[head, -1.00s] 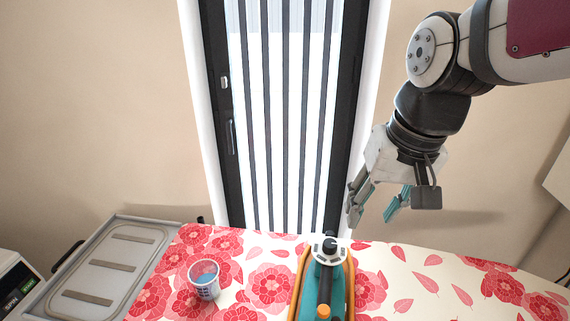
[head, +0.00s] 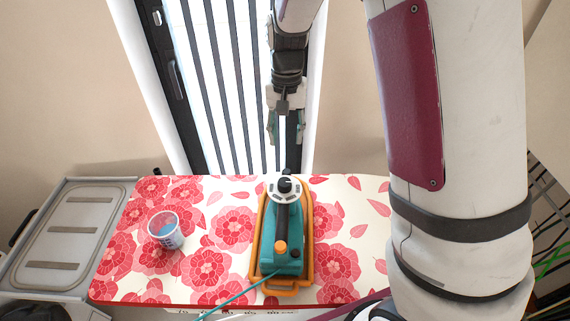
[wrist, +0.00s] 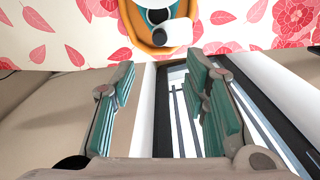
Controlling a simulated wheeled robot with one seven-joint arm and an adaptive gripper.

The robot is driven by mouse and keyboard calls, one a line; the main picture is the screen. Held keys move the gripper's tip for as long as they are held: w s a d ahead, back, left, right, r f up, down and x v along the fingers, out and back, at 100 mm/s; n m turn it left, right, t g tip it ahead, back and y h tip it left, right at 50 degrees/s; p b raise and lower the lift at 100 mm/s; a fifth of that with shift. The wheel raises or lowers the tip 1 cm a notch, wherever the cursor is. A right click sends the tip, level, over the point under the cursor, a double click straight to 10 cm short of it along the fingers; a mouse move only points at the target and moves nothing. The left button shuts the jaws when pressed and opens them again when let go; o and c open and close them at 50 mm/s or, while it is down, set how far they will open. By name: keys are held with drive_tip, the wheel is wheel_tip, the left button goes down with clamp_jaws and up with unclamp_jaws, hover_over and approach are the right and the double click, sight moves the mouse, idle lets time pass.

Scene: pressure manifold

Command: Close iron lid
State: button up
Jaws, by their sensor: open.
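The iron (head: 291,232) is teal with a dark handle and an orange knob. It sits in an orange frame (head: 307,255) on the floral ironing board (head: 345,225). A white ring-shaped part with a black knob (head: 285,188) is at its far end. In the wrist view, a white flap-like part (wrist: 174,33) shows at the iron's tip. I cannot tell for certain that it is the lid, or how far it is open. My gripper (head: 286,127) is open and empty, beyond the iron's far end. Its teal pads also show in the wrist view (wrist: 160,85), apart from the iron.
A clear cup (head: 166,231) with bluish contents stands on the board left of the iron. A grey tray-like case (head: 65,225) is at the far left. A barred door (head: 225,90) stands behind the board.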

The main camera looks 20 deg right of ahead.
sight(286, 171)
wheel_tip(286, 171, down, 13)
drive_tip(key=shift+r, duration=0.2)
idle(0.3)
clamp_jaws()
